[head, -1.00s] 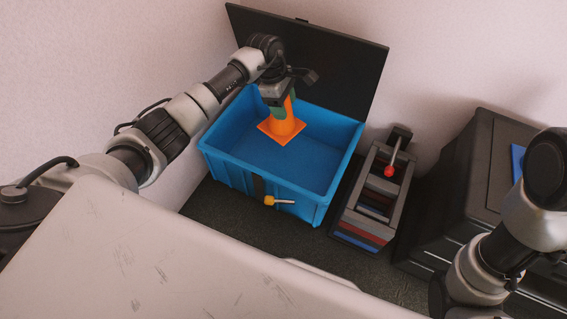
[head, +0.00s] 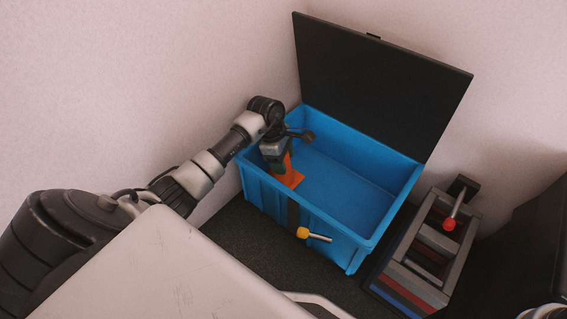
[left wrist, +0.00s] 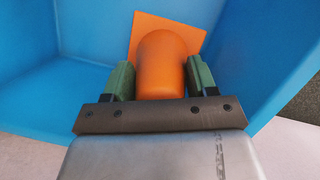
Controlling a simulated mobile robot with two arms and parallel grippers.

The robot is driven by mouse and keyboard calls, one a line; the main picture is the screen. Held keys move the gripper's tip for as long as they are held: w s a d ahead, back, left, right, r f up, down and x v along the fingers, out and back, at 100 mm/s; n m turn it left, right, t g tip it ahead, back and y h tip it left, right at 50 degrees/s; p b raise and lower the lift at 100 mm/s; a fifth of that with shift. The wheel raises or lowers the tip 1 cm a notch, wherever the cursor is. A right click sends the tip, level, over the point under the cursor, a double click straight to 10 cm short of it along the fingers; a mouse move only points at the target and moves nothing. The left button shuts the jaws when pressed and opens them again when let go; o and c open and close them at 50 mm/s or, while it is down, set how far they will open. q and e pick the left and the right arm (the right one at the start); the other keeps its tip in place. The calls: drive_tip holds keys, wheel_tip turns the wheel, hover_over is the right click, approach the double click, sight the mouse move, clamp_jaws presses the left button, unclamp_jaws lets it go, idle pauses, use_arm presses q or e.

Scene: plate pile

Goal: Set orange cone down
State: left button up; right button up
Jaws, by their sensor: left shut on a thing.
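The orange cone (head: 291,178) is inside the blue bin (head: 385,215), near its left end. My left gripper (head: 279,160) is shut on the cone's upper part from above. In the left wrist view the cone (left wrist: 162,70) sits between the two green fingers of my left gripper (left wrist: 161,82), with its square base beyond. The base is low in the bin; I cannot tell whether it touches the floor of the bin. My right gripper is not in view.
The bin's dark lid (head: 385,85) stands open at the back. A yellow-tipped handle (head: 312,235) sticks out from the bin's front. A grey rack with a red-knobbed lever (head: 449,223) stands to the right. The rest of the bin is empty.

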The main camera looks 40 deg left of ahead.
sight(292, 177)
use_arm(q)
wheel_tip(292, 177, down, 4)
drive_tip(key=b, duration=0.3)
drive_tip(key=shift+f+b, duration=0.1)
drive_tip(key=shift+b, duration=0.3)
drive_tip(key=shift+r, duration=0.2)
drive_tip(key=shift+f, duration=0.15)
drive_tip(key=o, duration=1.3)
drive_tip(key=shift+c, duration=0.2)
